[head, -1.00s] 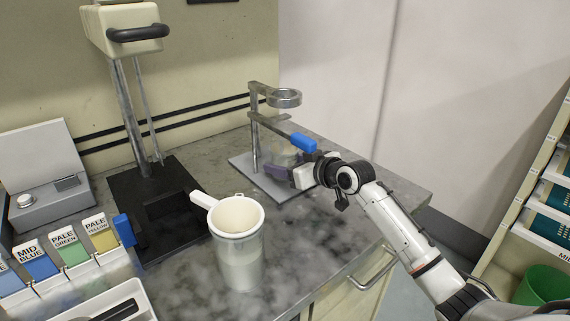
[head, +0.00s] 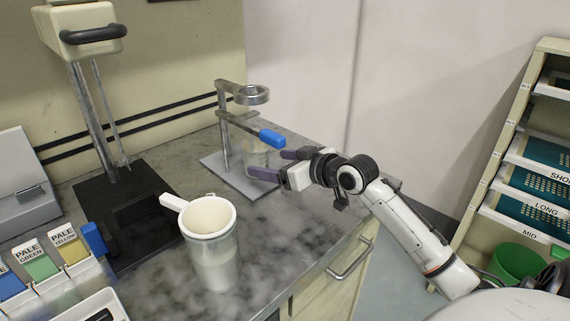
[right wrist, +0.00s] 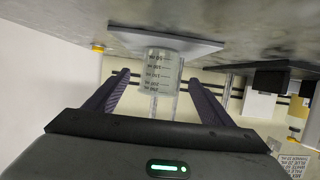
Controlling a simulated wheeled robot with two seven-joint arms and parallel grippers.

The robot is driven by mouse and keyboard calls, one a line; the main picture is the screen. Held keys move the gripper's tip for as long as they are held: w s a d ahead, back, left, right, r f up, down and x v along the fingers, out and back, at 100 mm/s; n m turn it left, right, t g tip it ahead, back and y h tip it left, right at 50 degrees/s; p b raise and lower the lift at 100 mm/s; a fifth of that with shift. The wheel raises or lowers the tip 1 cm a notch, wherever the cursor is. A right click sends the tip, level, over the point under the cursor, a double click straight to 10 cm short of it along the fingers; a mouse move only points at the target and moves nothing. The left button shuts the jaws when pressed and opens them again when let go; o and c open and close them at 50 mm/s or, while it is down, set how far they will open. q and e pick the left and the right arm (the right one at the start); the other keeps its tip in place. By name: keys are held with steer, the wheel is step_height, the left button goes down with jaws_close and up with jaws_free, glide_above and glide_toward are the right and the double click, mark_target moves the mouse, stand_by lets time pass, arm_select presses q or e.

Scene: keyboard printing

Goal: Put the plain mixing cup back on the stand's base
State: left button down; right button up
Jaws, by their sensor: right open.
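The plain mixing cup (head: 256,158) is clear, with printed volume marks that show in the right wrist view (right wrist: 160,72). It stands upright on the base (head: 232,181) of the metal stand, below the stand's ring (head: 252,95) and the arm with the blue handle (head: 271,138). My right gripper (head: 272,164) is open, just to the right of the cup. In the right wrist view its purple-grey fingers (right wrist: 160,92) are spread apart with the cup ahead between their lines, apparently not touched. My left gripper is not in view.
A white cup (head: 212,216) with a handle sits in a clear container at the counter's front. A black-based column device (head: 118,205) stands left of it, with colour-labelled bins (head: 40,266) before it. Shelves (head: 528,165) and a green bin (head: 517,262) stand at right.

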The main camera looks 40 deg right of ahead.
steer(key=shift+v, duration=2.3)
